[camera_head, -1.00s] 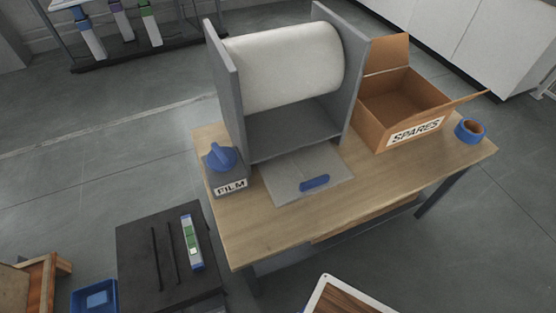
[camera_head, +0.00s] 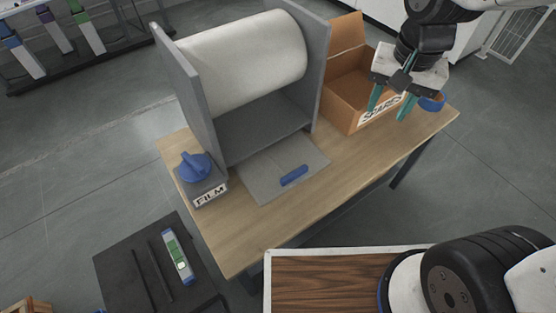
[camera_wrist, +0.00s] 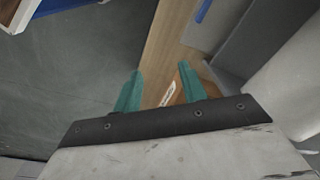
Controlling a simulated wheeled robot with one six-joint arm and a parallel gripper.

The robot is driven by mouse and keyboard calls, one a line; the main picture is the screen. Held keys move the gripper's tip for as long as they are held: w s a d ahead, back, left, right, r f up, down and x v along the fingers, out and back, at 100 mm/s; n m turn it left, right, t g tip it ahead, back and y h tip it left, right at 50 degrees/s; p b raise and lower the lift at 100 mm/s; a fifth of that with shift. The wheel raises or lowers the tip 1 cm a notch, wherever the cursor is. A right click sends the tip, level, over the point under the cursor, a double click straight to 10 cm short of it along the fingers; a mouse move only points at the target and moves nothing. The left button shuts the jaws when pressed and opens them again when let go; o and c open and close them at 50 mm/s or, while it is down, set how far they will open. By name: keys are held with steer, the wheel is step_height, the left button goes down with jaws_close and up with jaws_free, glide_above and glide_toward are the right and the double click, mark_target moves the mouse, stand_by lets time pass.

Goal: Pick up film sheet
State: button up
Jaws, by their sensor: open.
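The film sheet (camera_head: 262,178) lies flat and grey on the wooden table in front of the film roll's stand, with a blue handle strip (camera_head: 294,175) on it. In the wrist view a corner of the sheet (camera_wrist: 205,32) and its blue strip (camera_wrist: 203,10) show at the top. My gripper (camera_head: 390,104) has teal fingers, open and empty, above the table's right end in front of the spares box. It is well to the right of the sheet and higher. The fingers (camera_wrist: 157,88) also show in the wrist view with nothing between them.
A white roll (camera_head: 245,62) sits between grey side panels. A FILM box with a blue knob (camera_head: 195,167) stands left of the sheet. The SPARES carton (camera_head: 345,92) and blue tape roll (camera_head: 432,103) are at right. The table's front strip (camera_head: 240,240) is clear.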

steer(key=w+a+f+m, duration=0.2)
steer(key=w+a+f, duration=0.2)
steer(key=f, duration=0.3)
steer(key=w+a+f+m, duration=0.2)
steer(key=w+a+f, duration=0.15)
steer(key=f, duration=0.35)
steer(key=m, duration=0.3)
glide_above(301, 168)
steer(key=d, duration=0.1)
steer(key=shift+g, duration=0.4)
steer(key=f, duration=1.4)
steer(key=shift+s, duration=0.25)
steer(key=f, duration=0.2)
steer(key=a+f, duration=0.1)
steer(key=f, duration=0.1)
steer(key=shift+w+f, duration=0.1)
steer(key=shift+w, duration=0.05)
steer(key=shift+f, duration=0.6)
jaws_close()
